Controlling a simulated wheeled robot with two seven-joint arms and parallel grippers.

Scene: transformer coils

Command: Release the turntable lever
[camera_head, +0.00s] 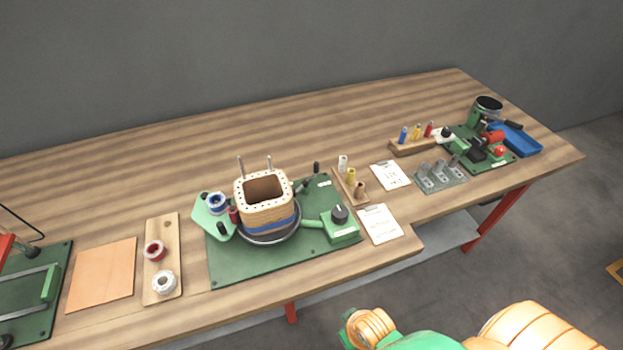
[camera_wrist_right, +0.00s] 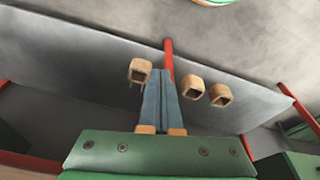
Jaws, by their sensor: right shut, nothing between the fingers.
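The turntable (camera_head: 270,238) is a round dark disc on a green baseplate (camera_head: 235,265) at the middle of the bench in the head view. A square wooden coil former (camera_head: 265,208) with a blue band stands upright on it. A green arm (camera_head: 313,223) runs from the disc's right side to a green block with a black knob (camera_head: 339,214). A small black-tipped lever (camera_head: 316,168) stands behind; I cannot tell which part is the turntable lever. My right gripper (camera_wrist_right: 169,75) is shut and empty in the right wrist view, away from the turntable. My left gripper is not in view.
Spools lie on a wooden board (camera_head: 155,220) to the left. A wooden peg rack (camera_head: 349,186) and papers (camera_head: 379,224) lie to the right. In the wrist view, hollow square blocks (camera_wrist_right: 194,87) rest on a grey surface near a red post (camera_wrist_right: 168,48).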

